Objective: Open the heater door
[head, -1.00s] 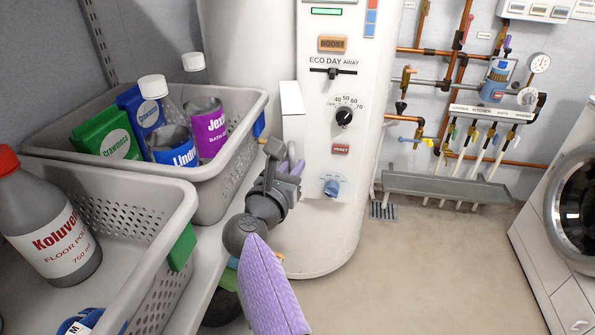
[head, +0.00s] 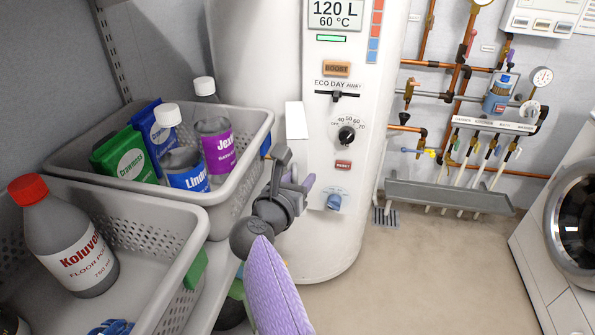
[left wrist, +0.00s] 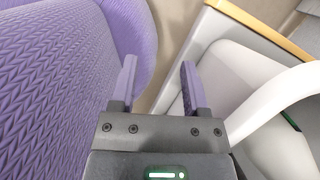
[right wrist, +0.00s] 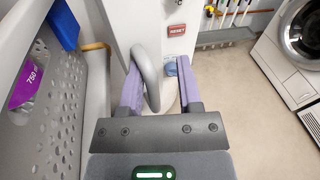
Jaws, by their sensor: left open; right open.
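The heater (head: 345,235) is a tall white cylinder with a control panel of display, knobs and buttons. A white door panel (head: 296,120) stands out at the panel's left side, seen nearly edge-on; in the right wrist view the door (right wrist: 122,22) carries a grey loop handle (right wrist: 147,75). My right gripper (head: 300,178) is at this door's lower part. In the right wrist view its open fingers (right wrist: 158,80) lie on either side of the handle; contact cannot be told. My left gripper (left wrist: 157,80) is open and empty, away from the heater.
Grey baskets (head: 225,205) with bottles and boxes stand on a shelf close left of my right gripper. Copper pipes and a grey trough (head: 450,195) are on the wall at right. A washing machine (head: 572,225) stands far right. The floor between is clear.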

